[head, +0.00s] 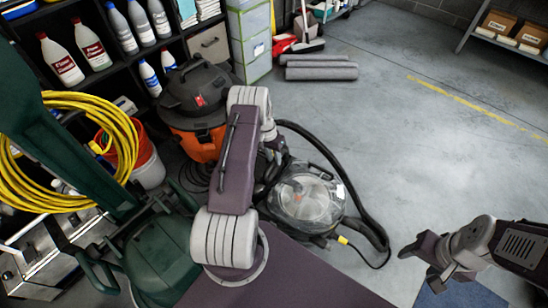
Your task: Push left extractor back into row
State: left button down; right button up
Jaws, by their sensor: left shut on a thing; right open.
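An extractor (308,196) with a clear domed lid, dark body and black hose stands on the floor at centre, right of an orange and black vacuum (197,95). My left gripper (271,160) is at the extractor's upper left side, shut on a part of it that looks like its handle. My own arm and wrist partly hide the fingers and that part. My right gripper (420,264) is open and empty at lower right, apart from the extractor. No second extractor can be made out.
A green floor machine (160,255) with a coiled yellow cord (125,150) stands at left. Shelves with bottles (60,62) line the back left. Grey rolls (320,70) lie on the floor at the back. A blue patch (462,294) lies at lower right. Open floor spreads right.

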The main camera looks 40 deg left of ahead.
pick_arm(q)
jog(key=shift+w+a+r, duration=0.1)
jog(key=shift+w+a, duration=0.05)
jog(key=shift+a, duration=0.1)
jog(key=c, duration=1.6)
grip_release()
jog(key=o, duration=0.4)
jog(key=shift+c, duration=0.2)
notch_tip(320, 180, up, 9)
jog(key=a+p, duration=0.2)
jog(key=shift+p, duration=0.3)
